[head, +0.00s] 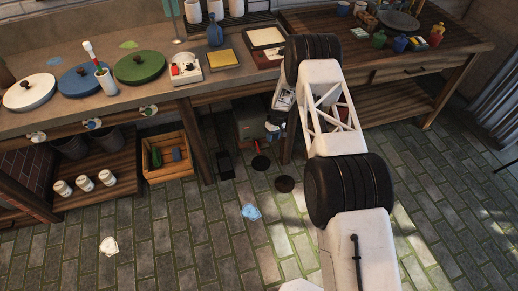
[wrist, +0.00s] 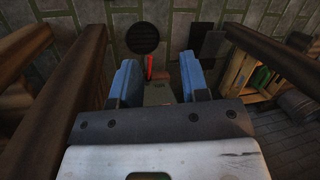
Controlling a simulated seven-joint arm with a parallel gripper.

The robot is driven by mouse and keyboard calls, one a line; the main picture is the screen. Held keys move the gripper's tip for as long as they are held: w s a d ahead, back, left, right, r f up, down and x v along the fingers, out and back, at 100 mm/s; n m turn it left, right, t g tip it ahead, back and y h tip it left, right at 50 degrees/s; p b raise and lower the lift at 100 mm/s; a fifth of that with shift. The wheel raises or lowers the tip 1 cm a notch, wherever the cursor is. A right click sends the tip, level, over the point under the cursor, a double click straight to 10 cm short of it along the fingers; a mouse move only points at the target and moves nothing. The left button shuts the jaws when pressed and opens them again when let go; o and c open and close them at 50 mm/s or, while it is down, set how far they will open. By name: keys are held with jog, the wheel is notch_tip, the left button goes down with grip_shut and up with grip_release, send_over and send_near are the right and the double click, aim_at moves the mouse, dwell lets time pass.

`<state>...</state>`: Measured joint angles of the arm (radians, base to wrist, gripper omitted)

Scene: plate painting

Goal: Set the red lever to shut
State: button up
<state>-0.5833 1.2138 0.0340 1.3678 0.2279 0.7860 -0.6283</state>
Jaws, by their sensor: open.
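The red lever (wrist: 149,66) is a slim red handle. It shows between my fingers in the wrist view, closer to the left one, and points away from me. In the head view the red lever (head: 257,147) is small, low under the counter, by a grey-green box (head: 250,122). My gripper (head: 272,131) is to the right of the lever and above it in the head view. In the wrist view my gripper (wrist: 158,64) has its blue fingers spread wide with nothing held. The lever's base is partly hidden by my gripper; contact cannot be told.
Wooden table legs and beams (wrist: 62,115) flank my gripper closely on both sides. A wooden crate (head: 168,157) stands on the left. The counter (head: 120,100) above holds lidded pots.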

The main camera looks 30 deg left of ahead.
jog(key=w+a+f+m, duration=0.1)
jog(key=a+f+m, duration=0.25)
jog(key=f, duration=0.65)
jog(key=w+a+f+m, duration=0.2)
jog(key=a+f+m, duration=0.15)
jog(key=f, duration=0.75)
jog(key=w+a+r+n+t+y, duration=0.1)
jog(key=w+a+n+t, duration=0.1)
jog(key=w, duration=0.4)
jog(key=a+n, duration=0.1)
jog(key=a, duration=0.1)
jog(key=shift+w+a+y, duration=0.2)
jog(key=shift+a+y, duration=0.1)
jog(key=shift+a, duration=0.1)
jog(key=shift+f, duration=0.15)
jog(key=shift+s+a+f, duration=0.15)
jog(key=shift+a+f, duration=0.05)
jog(key=shift+f, duration=1)
jog(key=shift+s+a+f, duration=0.15)
jog(key=shift+s+f, duration=0.05)
jog(key=shift+f, duration=1)
jog(key=shift+s+a+f, duration=0.15)
jog(key=shift+a+f, duration=0.05)
jog(key=shift+f, duration=1)
grip_shut()
